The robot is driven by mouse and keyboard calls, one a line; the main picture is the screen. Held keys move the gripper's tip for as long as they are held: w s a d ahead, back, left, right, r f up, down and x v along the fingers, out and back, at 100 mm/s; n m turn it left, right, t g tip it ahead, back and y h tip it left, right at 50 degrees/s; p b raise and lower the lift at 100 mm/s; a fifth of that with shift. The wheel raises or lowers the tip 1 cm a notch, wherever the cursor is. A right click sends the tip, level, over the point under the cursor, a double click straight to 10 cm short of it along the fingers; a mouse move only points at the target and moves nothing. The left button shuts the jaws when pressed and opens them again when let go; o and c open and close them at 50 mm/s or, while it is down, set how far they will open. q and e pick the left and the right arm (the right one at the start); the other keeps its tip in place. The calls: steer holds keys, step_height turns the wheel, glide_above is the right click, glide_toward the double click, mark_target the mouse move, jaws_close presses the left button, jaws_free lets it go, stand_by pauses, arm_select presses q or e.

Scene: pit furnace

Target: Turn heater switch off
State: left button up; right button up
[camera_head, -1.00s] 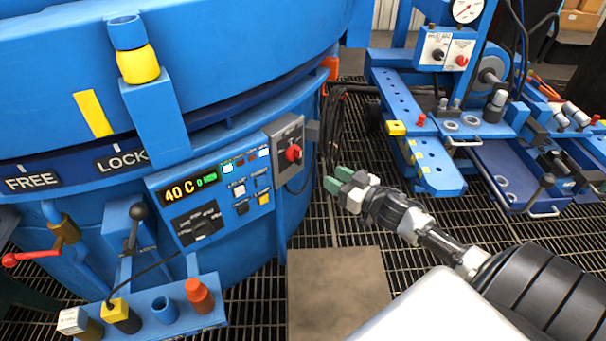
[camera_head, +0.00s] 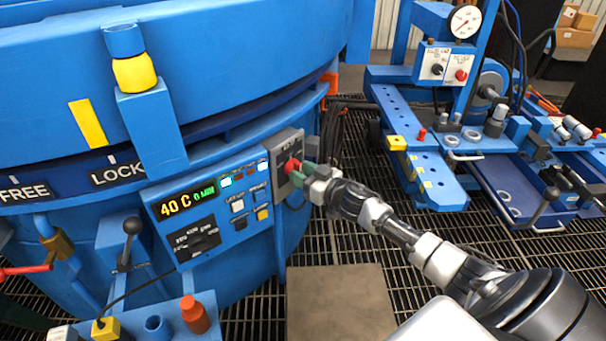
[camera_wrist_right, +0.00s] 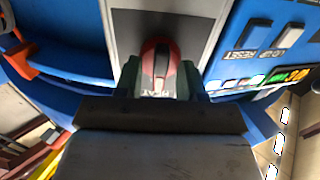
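The heater switch is a red rotary knob (camera_head: 291,165) on a grey box (camera_head: 285,184) at the right end of the furnace's control panel. My right gripper (camera_head: 304,173) has green fingertips, which stand apart on either side of the knob. In the right wrist view the fingers (camera_wrist_right: 160,84) flank the knob closely; whether they touch it is unclear. My left gripper is not in view.
The blue furnace wall (camera_head: 235,80) fills the left. A blue machine with a gauge (camera_head: 465,21) stands at the right over grated floor.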

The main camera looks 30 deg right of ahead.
steer(key=shift+c, duration=0.3)
jaws_close()
